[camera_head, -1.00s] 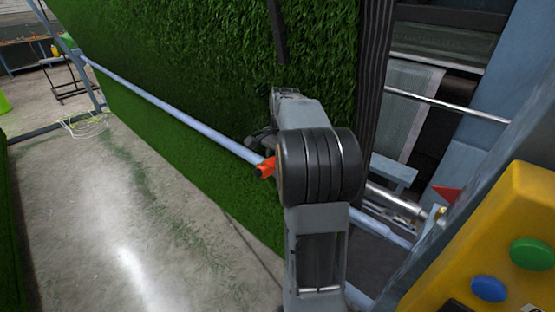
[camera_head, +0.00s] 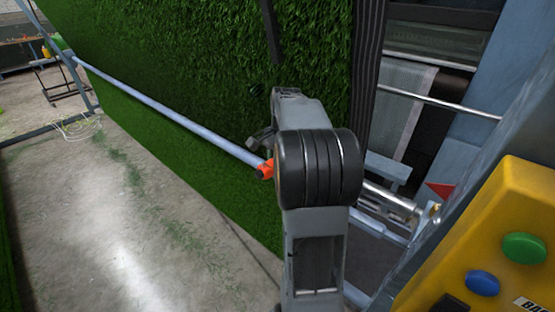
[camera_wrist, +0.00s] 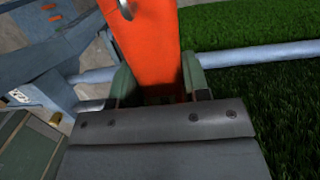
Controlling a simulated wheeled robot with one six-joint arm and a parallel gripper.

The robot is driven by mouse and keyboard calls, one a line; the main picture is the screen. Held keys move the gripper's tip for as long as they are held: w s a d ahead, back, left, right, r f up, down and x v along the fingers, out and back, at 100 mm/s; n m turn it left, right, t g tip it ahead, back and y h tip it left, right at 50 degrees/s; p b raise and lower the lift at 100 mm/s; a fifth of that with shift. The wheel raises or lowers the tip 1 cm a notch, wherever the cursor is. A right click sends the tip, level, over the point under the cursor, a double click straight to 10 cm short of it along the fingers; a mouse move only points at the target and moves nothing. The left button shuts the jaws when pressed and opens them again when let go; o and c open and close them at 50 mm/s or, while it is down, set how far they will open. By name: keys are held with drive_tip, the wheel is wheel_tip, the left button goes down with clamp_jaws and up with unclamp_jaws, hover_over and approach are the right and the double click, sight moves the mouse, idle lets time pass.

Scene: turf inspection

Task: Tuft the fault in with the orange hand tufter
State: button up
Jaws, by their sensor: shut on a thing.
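My gripper (camera_wrist: 160,88) is shut on the orange hand tufter (camera_wrist: 146,42), whose orange body stands up between the jaws in the wrist view. In the head view a small orange part of the tufter (camera_head: 265,170) shows to the left of my black wrist joint; the rest is hidden behind my arm. The green turf (camera_head: 170,65) hangs as a tall sheet behind and left of my arm. A dark vertical strip (camera_head: 272,30) marks the turf above my arm. I cannot tell whether it is the fault. Whether the tufter touches the turf is hidden.
A pale blue rail (camera_head: 165,110) runs across the turf front. A yellow control box (camera_head: 500,235) with green and blue buttons stands close at the lower right. Machine rollers (camera_head: 440,105) lie behind at the right. The concrete floor (camera_head: 110,220) at left is mostly clear.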

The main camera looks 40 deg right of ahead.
drive_tip(key=shift+s, duration=0.1)
drive_tip(key=shift+s+d+r, duration=0.1)
drive_tip(key=shift+s+d, duration=0.15)
drive_tip(key=shift+s, duration=0.4)
drive_tip(key=shift+w, duration=0.1)
drive_tip(key=shift+w+a+r, duration=0.1)
drive_tip(key=shift+w, duration=0.25)
drive_tip(key=shift+w+a+p, duration=0.15)
drive_tip(key=shift+w+p, duration=0.3)
drive_tip(key=shift+w, duration=0.2)
drive_tip(key=shift+w+a+p, duration=0.15)
drive_tip(key=shift+w+p, duration=0.3)
drive_tip(key=shift+w, duration=0.2)
